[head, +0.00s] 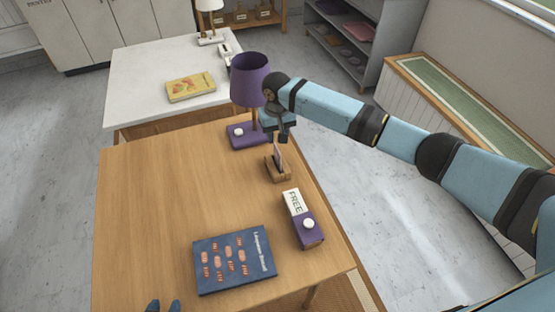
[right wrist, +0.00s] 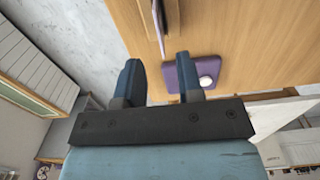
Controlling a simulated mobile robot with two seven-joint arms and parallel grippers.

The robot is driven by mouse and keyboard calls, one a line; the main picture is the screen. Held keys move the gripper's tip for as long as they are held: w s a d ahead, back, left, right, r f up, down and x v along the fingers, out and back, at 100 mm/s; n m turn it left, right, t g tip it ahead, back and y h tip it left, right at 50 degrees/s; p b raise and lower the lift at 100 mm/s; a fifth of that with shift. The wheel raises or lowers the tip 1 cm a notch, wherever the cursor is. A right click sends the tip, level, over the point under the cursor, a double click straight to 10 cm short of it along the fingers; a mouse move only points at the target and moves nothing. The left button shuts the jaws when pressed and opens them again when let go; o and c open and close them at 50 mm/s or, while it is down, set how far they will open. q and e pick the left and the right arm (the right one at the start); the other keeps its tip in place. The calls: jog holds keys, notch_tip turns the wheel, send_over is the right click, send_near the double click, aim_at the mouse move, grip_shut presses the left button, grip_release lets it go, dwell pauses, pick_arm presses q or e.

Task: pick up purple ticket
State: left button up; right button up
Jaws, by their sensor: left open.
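The purple ticket (head: 278,154) stands upright in a small wooden holder (head: 276,174) near the right edge of the wooden table. In the right wrist view the ticket (right wrist: 158,32) is seen nearly edge-on, at the top of the picture ahead of the gap between the fingers. My right gripper (head: 281,138) is beside the ticket's upper part in the head view; its fingers (right wrist: 158,78) are apart with nothing between them. Contact with the ticket cannot be made out. My left gripper (head: 163,305) is open and empty at the bottom edge of the head view, mostly out of frame.
A purple lamp (head: 250,80) stands close behind the holder, near my right arm. A box marked FREE (head: 309,231) stands in front of it. A blue book (head: 234,262) lies at the table's front. The table's left half (head: 150,200) is clear.

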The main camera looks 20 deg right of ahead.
aim_at(277, 149)
jog(key=shift+f, duration=3.55)
jog(key=shift+s, duration=0.1)
grip_shut()
